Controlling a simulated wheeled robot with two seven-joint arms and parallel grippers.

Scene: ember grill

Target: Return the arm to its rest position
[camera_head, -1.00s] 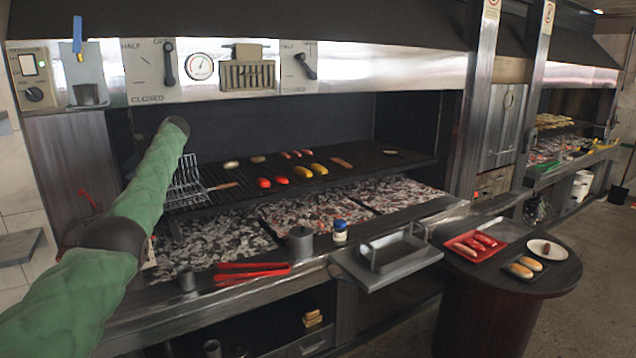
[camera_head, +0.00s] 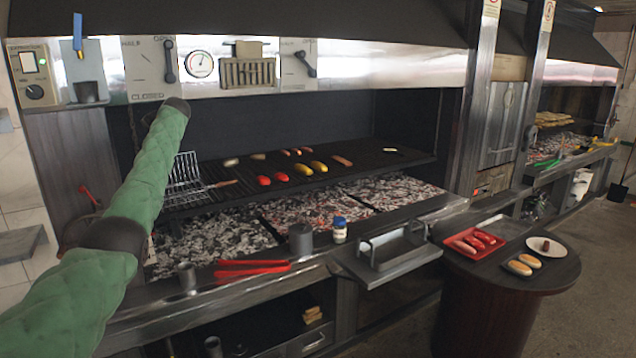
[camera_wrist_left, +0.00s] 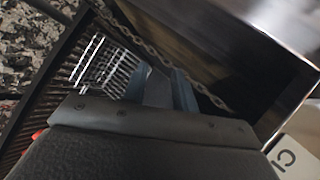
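My left arm, in a green quilted sleeve, comes in from the left in the head view and reaches up in front of the grill opening. Its dark end is just below the control panel, and the gripper beyond it is hidden there. In the left wrist view the dark gripper body fills the bottom, with blue-grey finger parts (camera_wrist_left: 168,90) above it. Nothing is seen held, but the gap between the fingers is unclear. My right gripper is in neither view.
A wire basket (camera_head: 183,185) lies on the grill grate close to the arm; it also shows in the left wrist view (camera_wrist_left: 105,68). A chain (camera_wrist_left: 150,48) hangs near the fingers. The control panel (camera_head: 143,68) is just above the arm's end. Red tongs (camera_head: 250,268) lie on the front ledge.

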